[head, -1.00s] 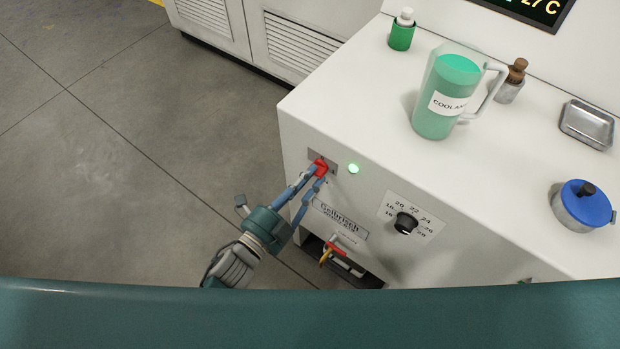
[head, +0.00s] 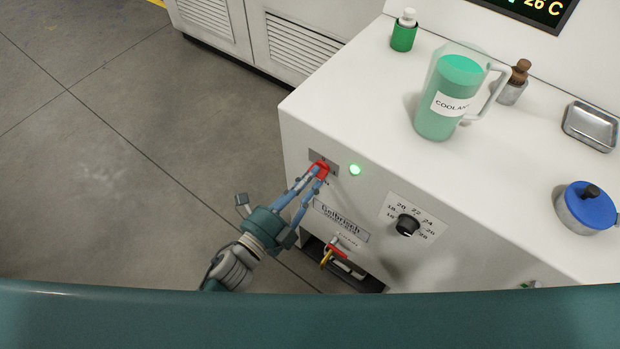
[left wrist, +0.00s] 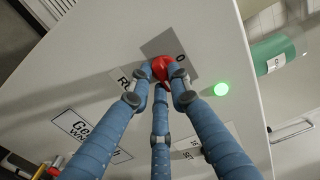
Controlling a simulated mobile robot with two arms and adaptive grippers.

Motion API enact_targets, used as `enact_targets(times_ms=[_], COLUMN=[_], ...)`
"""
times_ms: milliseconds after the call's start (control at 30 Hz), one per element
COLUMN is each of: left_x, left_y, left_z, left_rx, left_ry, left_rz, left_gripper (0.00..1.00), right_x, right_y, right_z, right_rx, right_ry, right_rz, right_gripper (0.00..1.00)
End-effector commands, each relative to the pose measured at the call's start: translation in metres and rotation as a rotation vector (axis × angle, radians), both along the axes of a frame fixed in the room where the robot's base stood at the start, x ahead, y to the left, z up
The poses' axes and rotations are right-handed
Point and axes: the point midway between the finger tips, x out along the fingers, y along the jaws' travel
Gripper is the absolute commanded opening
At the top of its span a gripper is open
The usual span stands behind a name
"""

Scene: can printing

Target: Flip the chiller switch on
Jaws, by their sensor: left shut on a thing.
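The red chiller switch (head: 320,168) sits on a grey plate on the front of the white chiller cabinet. It also shows in the left wrist view (left wrist: 160,68). My left gripper (head: 318,171) has its blue fingers closed around the red switch; in the left wrist view the fingertips (left wrist: 160,78) press against it from both sides. A green light (head: 355,170) glows just right of the switch. The fingers hide part of the switch. My right gripper is not in the head view.
A dial (head: 407,225) and a valve with a red and yellow handle (head: 335,250) are lower on the front. On top stand a coolant pitcher (head: 437,118), a green bottle (head: 403,35), a small corked bottle (head: 512,88), a metal tray (head: 590,128) and a blue-lidded pot (head: 585,208).

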Motion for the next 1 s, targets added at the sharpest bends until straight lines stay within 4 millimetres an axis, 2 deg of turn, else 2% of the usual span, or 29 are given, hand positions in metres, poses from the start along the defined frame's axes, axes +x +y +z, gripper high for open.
enact_targets(times_ms=[33,67,133,167,433,567,1000], left_x=[-0.001,-0.001,-0.001,-0.001,-0.001,-0.007,-0.077], left_y=[0.000,0.000,0.000,0.000,0.000,0.005,0.055], left_z=[-0.002,-0.002,-0.002,-0.002,-0.001,-0.001,-0.002], left_rx=[0.005,0.004,0.004,0.003,0.001,0.002,0.004], left_ry=[0.001,0.002,0.002,0.001,0.000,0.002,0.005], left_rz=[-0.001,-0.001,-0.001,-0.001,0.000,0.000,0.000], left_gripper=[0.00,0.20,0.34,0.38,0.38,0.38,0.38], right_x=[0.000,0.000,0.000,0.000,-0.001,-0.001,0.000], right_y=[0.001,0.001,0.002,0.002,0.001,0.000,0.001], right_z=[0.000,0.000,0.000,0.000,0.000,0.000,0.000], right_rx=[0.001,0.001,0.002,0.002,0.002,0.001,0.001], right_ry=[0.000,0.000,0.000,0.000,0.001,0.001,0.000], right_rz=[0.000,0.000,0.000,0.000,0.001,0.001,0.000], right_gripper=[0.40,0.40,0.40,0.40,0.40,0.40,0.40])
